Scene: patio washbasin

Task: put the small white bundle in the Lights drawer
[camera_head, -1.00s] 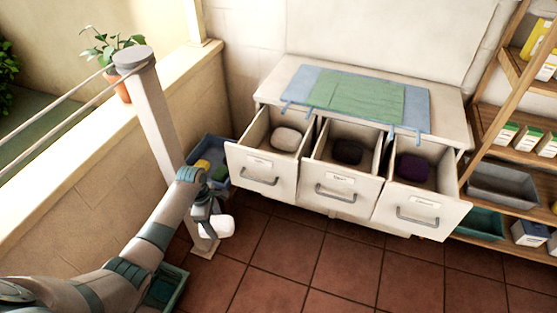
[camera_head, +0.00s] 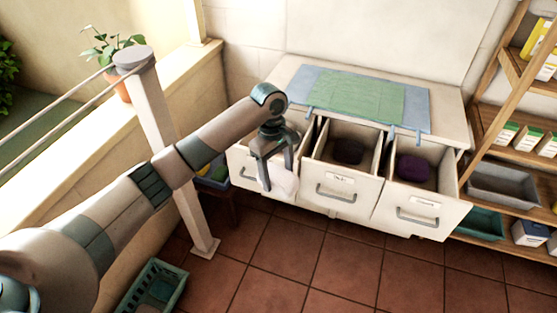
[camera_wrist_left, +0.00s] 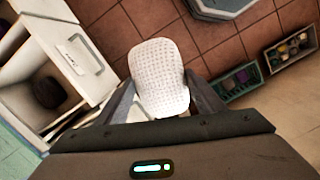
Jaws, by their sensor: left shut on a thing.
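My left gripper (camera_head: 276,178) is shut on the small white bundle (camera_head: 282,184). It holds the bundle in front of the left drawer (camera_head: 240,166), covering much of that drawer's front and inside. In the left wrist view the bundle (camera_wrist_left: 160,75) is white, textured and between the two fingers. The three drawers stand open; their labels are too small to read surely. The middle drawer (camera_head: 338,200) holds a dark bundle (camera_head: 347,151), and the right drawer (camera_head: 405,222) a purple one (camera_head: 413,168). My right gripper is out of view.
A counter (camera_head: 445,125) with a green and blue mat (camera_head: 360,97) tops the drawers. A post (camera_head: 165,130) stands left, near a blue bin (camera_head: 215,184) and a green crate (camera_head: 150,290). Wooden shelves (camera_head: 490,120) stand right. Floor in front is clear.

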